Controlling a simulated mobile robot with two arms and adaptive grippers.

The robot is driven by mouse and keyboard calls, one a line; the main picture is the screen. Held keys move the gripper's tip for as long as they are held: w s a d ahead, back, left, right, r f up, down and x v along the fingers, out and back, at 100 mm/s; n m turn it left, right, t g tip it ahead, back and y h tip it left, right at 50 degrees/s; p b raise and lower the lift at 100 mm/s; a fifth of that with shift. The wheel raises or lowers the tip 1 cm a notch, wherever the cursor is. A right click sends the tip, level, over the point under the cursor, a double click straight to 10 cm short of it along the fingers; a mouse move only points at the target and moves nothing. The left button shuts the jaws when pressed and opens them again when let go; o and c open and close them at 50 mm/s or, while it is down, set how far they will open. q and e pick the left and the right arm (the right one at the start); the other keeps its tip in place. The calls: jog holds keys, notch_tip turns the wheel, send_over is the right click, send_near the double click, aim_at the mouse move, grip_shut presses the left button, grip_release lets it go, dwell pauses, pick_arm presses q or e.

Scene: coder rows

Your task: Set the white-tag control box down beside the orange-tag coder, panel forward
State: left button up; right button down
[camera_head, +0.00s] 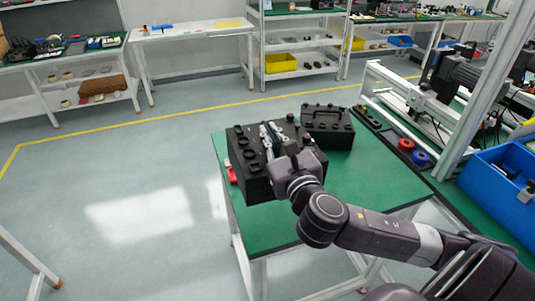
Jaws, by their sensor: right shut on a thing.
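A black control box (248,180) with round knobs on top is at the left part of the green-topped table (345,180). My right gripper (272,138) is over its top and shut on it. I cannot tell whether the box touches the table. A second black box (327,135), with a handle and knobs on top, stands just behind and to the right, close to the held box; it looks like the coder. No white or orange tag can be made out on either box. The gripper and wrist hide part of the held box. My left gripper is out of view.
A small red object (230,173) lies at the table's left edge, beside the held box. Red and blue round parts (413,152) lie to the right, near a blue bin (505,185). The green top is bare right of the boxes.

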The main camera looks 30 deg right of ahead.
notch_tip(320, 180, down, 11)
jog(key=shift+f+b, duration=0.1)
jog(key=shift+b, duration=0.6)
jog(key=shift+f, duration=0.65)
notch_tip(320, 180, down, 4)
jog(key=shift+f+b, duration=0.1)
jog(key=shift+b, duration=0.25)
jog(key=c, duration=2.5)
grip_release()
jog(key=shift+f, duration=0.4)
jog(key=o, duration=0.4)
jog(key=shift+s+r, duration=0.1)
jog(key=shift+s, duration=0.05)
